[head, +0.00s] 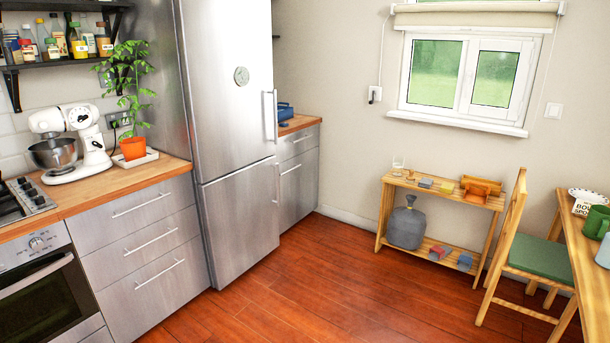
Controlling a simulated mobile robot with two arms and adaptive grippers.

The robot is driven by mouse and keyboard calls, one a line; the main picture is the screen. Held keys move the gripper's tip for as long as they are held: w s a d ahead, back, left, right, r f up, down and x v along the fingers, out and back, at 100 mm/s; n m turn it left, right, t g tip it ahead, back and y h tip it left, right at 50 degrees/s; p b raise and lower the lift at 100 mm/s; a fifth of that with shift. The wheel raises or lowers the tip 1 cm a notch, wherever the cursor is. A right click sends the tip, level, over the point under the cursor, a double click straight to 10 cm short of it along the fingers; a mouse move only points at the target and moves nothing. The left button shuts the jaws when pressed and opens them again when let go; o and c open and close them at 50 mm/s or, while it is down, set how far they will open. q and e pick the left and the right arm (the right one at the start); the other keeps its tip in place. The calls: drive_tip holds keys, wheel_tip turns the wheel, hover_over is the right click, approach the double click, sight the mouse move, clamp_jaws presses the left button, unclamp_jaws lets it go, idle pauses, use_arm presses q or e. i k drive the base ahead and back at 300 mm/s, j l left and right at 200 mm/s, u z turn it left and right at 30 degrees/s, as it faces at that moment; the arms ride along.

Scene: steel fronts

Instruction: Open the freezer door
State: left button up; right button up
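A tall steel fridge-freezer stands left of centre in the head view. Its upper door (228,95) is large, with a round grey disc on it and a vertical bar handle (270,116) at its right edge. Its lower door (240,222) is shorter and shut, with a handle (277,183) near its upper right edge, seen nearly edge-on. The upper door also looks shut. Neither of my grippers is in the head view.
Steel drawers (146,243) and an oven (45,290) stand left of the fridge. Clear wooden floor (320,285) lies in front. A low wooden shelf (437,193), a chair (515,255) and a table (582,250) stand right.

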sight(239, 207)
drive_tip(key=i+z, duration=0.35)
drive_tip(key=i, duration=2.45)
drive_tip(key=i+l+u, duration=0.1)
drive_tip(key=i, duration=0.85)
drive_tip(key=i+l+u, duration=0.2)
drive_tip(key=i+u, duration=0.3)
drive_tip(key=i+l+u, duration=1)
drive_tip(key=i+l, duration=0.7)
drive_tip(key=i+j+u, duration=0.1)
drive_tip(key=u, duration=1.75)
